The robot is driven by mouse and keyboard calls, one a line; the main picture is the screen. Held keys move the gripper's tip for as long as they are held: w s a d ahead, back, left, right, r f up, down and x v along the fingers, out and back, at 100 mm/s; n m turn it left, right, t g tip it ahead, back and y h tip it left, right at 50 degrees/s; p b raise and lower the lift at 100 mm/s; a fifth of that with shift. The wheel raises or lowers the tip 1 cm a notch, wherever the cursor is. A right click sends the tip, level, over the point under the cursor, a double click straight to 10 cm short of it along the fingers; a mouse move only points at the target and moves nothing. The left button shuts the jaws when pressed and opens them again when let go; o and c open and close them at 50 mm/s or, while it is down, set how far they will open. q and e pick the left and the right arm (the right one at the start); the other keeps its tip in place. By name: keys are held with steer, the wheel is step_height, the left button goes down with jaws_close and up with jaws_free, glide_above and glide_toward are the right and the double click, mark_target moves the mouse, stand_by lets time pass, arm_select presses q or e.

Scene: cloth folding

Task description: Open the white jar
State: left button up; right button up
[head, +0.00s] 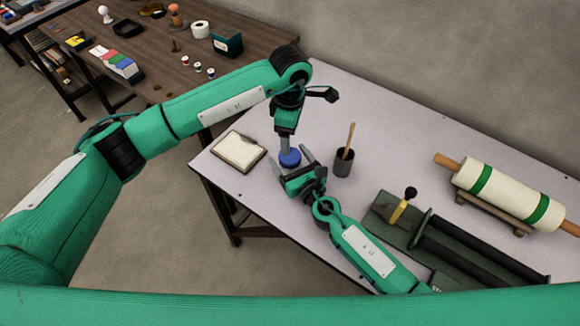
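A jar's round blue lid (290,158) shows near the left part of the pale table. The white jar body is not clearly visible; the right gripper and lid hide that spot. My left gripper (288,146) comes down from above, its tips just over or on the lid. Whether its fingers are shut on the lid is too small to tell. My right gripper (294,164) reaches in from the lower right, low over the table. Its fingers are spread apart, one on each side of the lid area; I cannot tell whether they touch the jar.
On the pale table (380,130), a framed pad (238,151) lies left of the jar and a dark cup (344,163) with a stick stands right. Farther right are a dark tool (470,250) and a cream roll (510,193) on a stand. A brown table (165,60) stands behind.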

steer(key=c, duration=1.1)
arm_select(q)
steer(key=shift+c, duration=0.9)
arm_select(e)
jaws_close()
arm_select(q)
steer(key=m, duration=0.5)
steer(key=shift+m, duration=0.3)
steer(key=m, duration=1)
steer(key=shift+m, duration=0.4)
steer(key=m, duration=0.6)
steer(key=shift+f, duration=4)
steer(key=shift+c, duration=0.3)
